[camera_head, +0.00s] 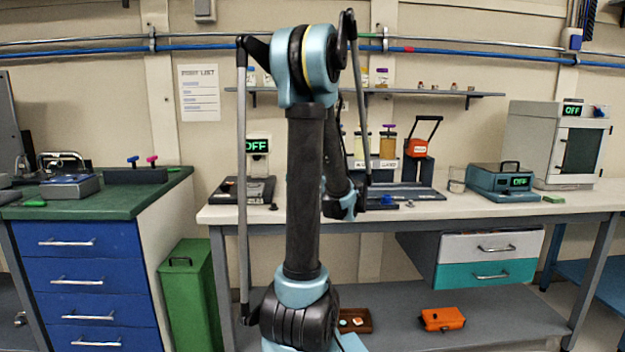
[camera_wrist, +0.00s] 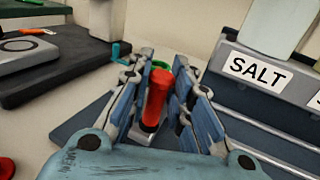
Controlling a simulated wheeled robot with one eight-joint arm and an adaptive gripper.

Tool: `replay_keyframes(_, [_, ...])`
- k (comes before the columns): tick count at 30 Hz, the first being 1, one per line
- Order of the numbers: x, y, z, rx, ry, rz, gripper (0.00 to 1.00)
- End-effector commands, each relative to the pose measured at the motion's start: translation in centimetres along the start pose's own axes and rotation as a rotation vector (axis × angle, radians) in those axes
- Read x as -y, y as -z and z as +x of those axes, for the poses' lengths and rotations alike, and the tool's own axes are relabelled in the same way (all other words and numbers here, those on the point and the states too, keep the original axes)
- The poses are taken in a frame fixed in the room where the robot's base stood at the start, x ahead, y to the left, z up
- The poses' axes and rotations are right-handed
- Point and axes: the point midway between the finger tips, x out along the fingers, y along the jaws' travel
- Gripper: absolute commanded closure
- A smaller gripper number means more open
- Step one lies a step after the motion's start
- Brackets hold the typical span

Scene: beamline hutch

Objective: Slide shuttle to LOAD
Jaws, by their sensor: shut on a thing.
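My gripper (camera_wrist: 160,72) is shut on an upright red handle (camera_wrist: 155,98) in the wrist view, one finger on each side of it. The handle rises from a small grey block (camera_wrist: 140,134) on a dark blue-grey base (camera_wrist: 88,122); this looks like the shuttle, though its lower part is partly hidden by my gripper. A green ring-shaped part (camera_wrist: 160,65) shows just behind the handle. No LOAD mark can be read in either view. In the head view my arm hides much of this spot.
A rack with a SALT label (camera_wrist: 257,70) stands close on the right in the wrist view. A dark platform with a scale-like device (camera_wrist: 25,55) is at the left. On the bench (camera_head: 440,209) stand a teal OFF box (camera_head: 490,183) and a white OFF cabinet (camera_head: 545,140).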

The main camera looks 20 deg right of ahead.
Motion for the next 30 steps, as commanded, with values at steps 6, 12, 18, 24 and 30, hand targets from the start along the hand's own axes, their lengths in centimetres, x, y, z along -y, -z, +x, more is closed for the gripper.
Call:
replay_keyframes(6, [0.3,0.0,-0.17,0.0,0.013,0.0,1.0])
replay_keyframes(12, [0.15,0.01,-0.15,0.0,0.01,0.0,1.0])
replay_keyframes(18, [0.04,0.03,-0.17,0.0,0.008,0.0,0.65])
replay_keyframes(24, [0.35,0.02,-0.22,0.0,0.013,0.0,0.65])
replay_keyframes(30, [0.59,0.01,-0.87,0.0,0.017,0.0,0.65])
